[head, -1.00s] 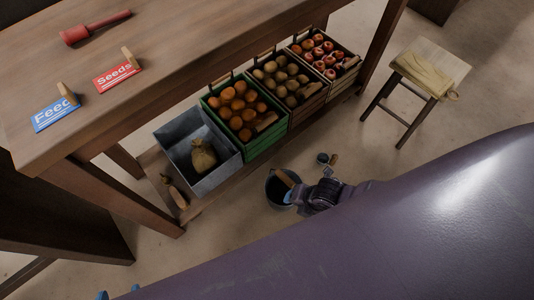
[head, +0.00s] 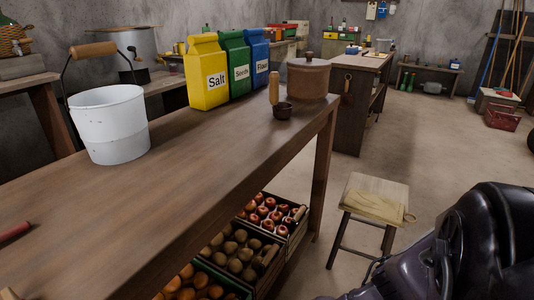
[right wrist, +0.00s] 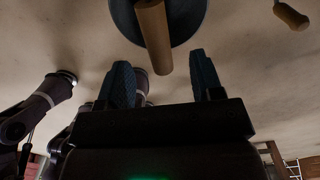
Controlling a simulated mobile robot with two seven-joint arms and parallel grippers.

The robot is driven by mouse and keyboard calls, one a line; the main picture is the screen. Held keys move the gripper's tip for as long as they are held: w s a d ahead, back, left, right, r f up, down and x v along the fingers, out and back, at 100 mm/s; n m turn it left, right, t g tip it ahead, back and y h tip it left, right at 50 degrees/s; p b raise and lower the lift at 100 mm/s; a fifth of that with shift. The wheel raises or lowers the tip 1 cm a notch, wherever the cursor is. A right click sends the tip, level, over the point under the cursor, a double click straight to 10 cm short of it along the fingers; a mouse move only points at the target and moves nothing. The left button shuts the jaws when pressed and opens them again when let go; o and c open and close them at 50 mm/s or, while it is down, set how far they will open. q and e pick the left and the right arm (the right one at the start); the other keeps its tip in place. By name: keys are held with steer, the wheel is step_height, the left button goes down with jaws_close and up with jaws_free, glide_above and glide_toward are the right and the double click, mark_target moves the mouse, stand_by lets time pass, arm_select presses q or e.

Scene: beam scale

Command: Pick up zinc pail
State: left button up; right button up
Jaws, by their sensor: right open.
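In the right wrist view a round grey pail (right wrist: 183,38), seemingly the zinc pail, is at the top edge, partly cut off. Its wooden handle grip (right wrist: 154,35) points down toward my right gripper (right wrist: 163,80). That gripper is open, its two blue fingers apart and nothing held between them. The grip's near end lies about midway between the fingertips in the picture; I cannot tell how deep it is. The grey pail is out of the head view, where a white pail (head: 110,128) with a wooden handle stands on the workbench. My left gripper is not in view.
The workbench (head: 185,170) also bears yellow, green and blue bags (head: 234,68) and a brown lidded pot (head: 308,77). Fruit crates (head: 272,220) sit below it. A stool (head: 375,198) stands to the right. Open floor (head: 440,150) lies beyond.

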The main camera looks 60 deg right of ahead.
steer(key=shift+s+f, duration=0.3)
steer(key=shift+f, duration=0.65)
steer(key=shift+w+f+b, duration=0.15)
steer(key=shift+f+b, duration=0.25)
steer(key=shift+f, duration=0.05)
steer(key=f, duration=0.1)
steer(key=f+b, duration=0.1)
steer(key=f, duration=0.1)
steer(key=f+b, duration=0.1)
steer(key=shift+s+a+f, duration=0.15)
steer(key=shift+s+f, duration=0.2)
steer(key=shift+s, duration=0.05)
steer(key=shift+w+f+b, duration=0.1)
steer(key=shift+f+b, duration=0.1)
steer(key=shift+b, duration=0.15)
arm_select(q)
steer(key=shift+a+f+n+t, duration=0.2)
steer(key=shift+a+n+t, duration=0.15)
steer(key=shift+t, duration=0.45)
arm_select(e)
steer(key=shift+w, duration=0.15)
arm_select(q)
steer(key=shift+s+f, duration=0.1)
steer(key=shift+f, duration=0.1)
arm_select(e)
steer(key=shift+f, duration=0.25)
steer(key=shift+c, duration=0.3)
jaws_close()
